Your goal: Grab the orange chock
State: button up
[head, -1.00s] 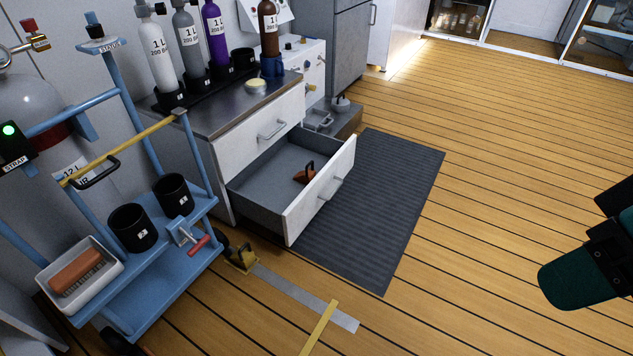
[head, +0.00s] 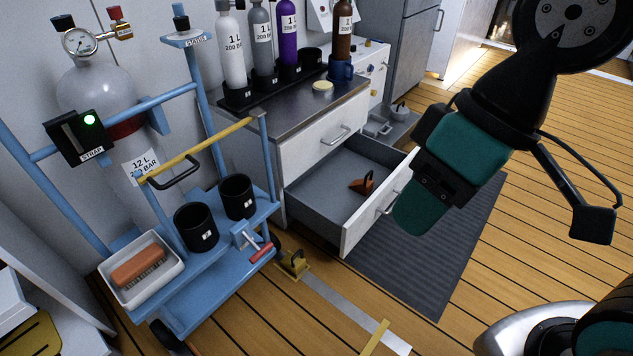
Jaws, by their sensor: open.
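The orange chock (head: 362,185) lies inside the pulled-out drawer (head: 335,200), towards its right side. A dark handle or strap stands up from it. My gripper (head: 505,208) is at the upper right, in front of the mat and the drawer's right end. Its fingers are spread and nothing is between them. The gripper is apart from the chock, to its right in the picture. Part of the drawer front's right end is hidden behind my gripper.
A blue trolley (head: 215,258) with black cups and a brush tray stands at left. Bottles stand on the counter (head: 300,110) above the drawer. A dark mat (head: 440,270) lies before the drawer.

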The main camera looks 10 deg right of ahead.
aim_at(363, 186)
jog(key=u, duration=0.2)
jog(key=i, duration=1.1)
jog(key=z, duration=0.3)
